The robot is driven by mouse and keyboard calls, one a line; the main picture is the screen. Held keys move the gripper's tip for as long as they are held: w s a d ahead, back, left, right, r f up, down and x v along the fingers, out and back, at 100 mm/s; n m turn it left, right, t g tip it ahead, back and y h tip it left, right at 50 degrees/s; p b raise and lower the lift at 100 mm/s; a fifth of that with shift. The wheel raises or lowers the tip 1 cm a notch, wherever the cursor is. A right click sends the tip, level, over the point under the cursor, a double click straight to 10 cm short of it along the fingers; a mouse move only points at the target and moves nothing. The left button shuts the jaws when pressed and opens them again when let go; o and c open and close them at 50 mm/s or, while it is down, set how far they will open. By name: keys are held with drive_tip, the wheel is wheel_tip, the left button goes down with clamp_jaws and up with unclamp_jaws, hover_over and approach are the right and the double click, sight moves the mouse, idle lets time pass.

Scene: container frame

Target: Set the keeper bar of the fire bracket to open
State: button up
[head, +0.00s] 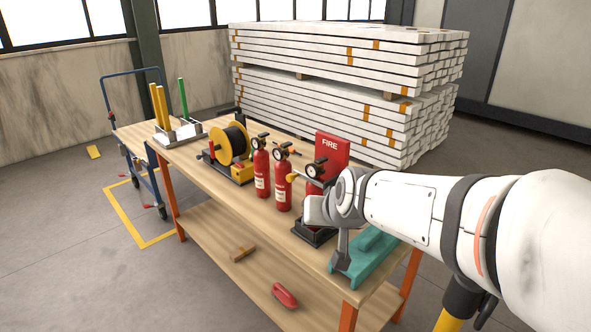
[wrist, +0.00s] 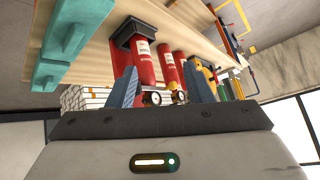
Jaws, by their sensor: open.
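The fire bracket shows in the head view as a red FIRE back plate (head: 333,148) and a black base (head: 312,236) on the workbench. A red extinguisher (head: 313,190) stands in it, partly hidden by my arm. A yellowish bar with a round end (head: 291,177) sticks out left near the extinguisher's top; it may be the keeper bar, but its position is unclear. In the wrist view, my gripper (wrist: 162,90) is open, its two blue fingers apart with nothing held. The bracketed extinguisher (wrist: 144,62) with its black base shows beyond the fingers.
Two more extinguishers (head: 261,168) (head: 283,180) stand to the left on the workbench (head: 190,160). A yellow cable reel (head: 231,146) is farther left. A teal block (head: 366,258) lies close to my arm at the right. Stacked white boards (head: 340,85) stand behind.

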drive_tip(key=w+a+r+t+y+b, duration=0.1)
drive_tip(key=w+a+t, duration=0.15)
drive_tip(key=w, duration=0.35)
drive_tip(key=w+a+r+t+b, duration=0.1)
drive_tip(key=w+a, duration=0.3)
drive_tip(key=w, duration=0.2)
drive_tip(key=m+t+h+b, duration=0.3)
drive_tip(key=m+t+h, duration=0.2)
drive_tip(key=m+h, duration=0.4)
hover_over(288, 180)
drive_tip(key=s+a, duration=0.2)
drive_tip(key=a, duration=0.1)
wheel_tip(288, 180, down, 3)
drive_tip(key=h, duration=0.1)
wheel_tip(288, 180, down, 6)
drive_tip(key=s+a+m+g+h+b, duration=0.1)
drive_tip(key=s+a+m+g+h, duration=0.1)
drive_tip(key=s+m+g+h, duration=0.3)
drive_tip(key=w+d, duration=0.2)
drive_tip(key=w+d+n+t+h, duration=0.1)
drive_tip(key=w, duration=0.2)
drive_tip(key=w+d+n, duration=0.1)
drive_tip(key=w+d, duration=0.1)
drive_tip(key=shift+w+d+f+t, duration=0.15)
drive_tip(key=shift+w+d+t, duration=0.1)
drive_tip(key=shift+d, duration=0.1)
drive_tip(key=shift+c, duration=0.6)
clamp_jaws()
